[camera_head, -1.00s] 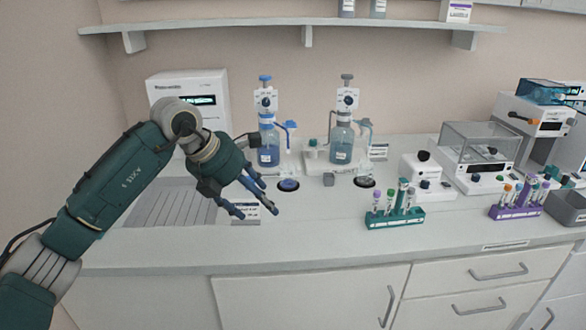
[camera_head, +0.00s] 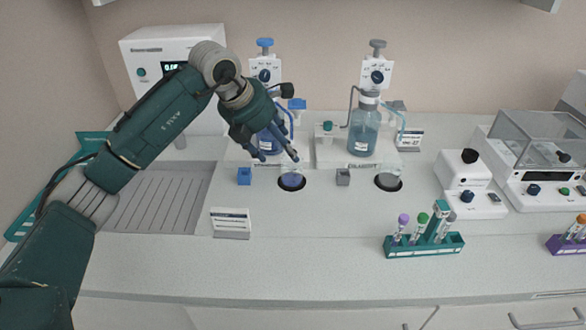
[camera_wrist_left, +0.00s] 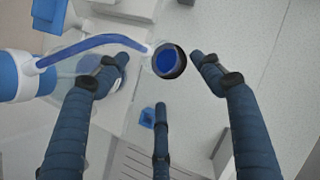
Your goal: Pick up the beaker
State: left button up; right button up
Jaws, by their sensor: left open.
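A small clear beaker with blue in it (camera_head: 291,180) stands on a dark round pad in front of the blue dispenser bottle. In the left wrist view, I see a dark ring with a blue centre (camera_wrist_left: 169,62), apparently this beaker from above. A second clear beaker (camera_head: 388,180) stands on a dark pad in front of the other dispenser. My left gripper (camera_head: 279,157) is open and empty, its fingers pointing down just above and behind the blue beaker. In the wrist view, its spread fingers (camera_wrist_left: 152,62) are around the ring, apparently not touching it. My right gripper is not in view.
The blue dispenser (camera_head: 265,137) stands close to my left fingers, with its blue tube nearby. A blue cube (camera_head: 244,176) and a grey cube (camera_head: 343,177) flank the beaker. A label stand (camera_head: 231,224) and a teal tube rack (camera_head: 425,246) are in front. The counter front is mostly clear.

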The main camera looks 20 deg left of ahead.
aim_at(290, 159)
pick_arm(q)
jog(key=p+x, duration=0.2)
jog(key=x, duration=0.4)
jog(key=shift+d, duration=0.15)
jog(key=shift+w+d+f, duration=0.15)
jog(key=shift+w+f, duration=0.15)
jog(key=shift+f, duration=0.15)
jog(key=c, duration=1)
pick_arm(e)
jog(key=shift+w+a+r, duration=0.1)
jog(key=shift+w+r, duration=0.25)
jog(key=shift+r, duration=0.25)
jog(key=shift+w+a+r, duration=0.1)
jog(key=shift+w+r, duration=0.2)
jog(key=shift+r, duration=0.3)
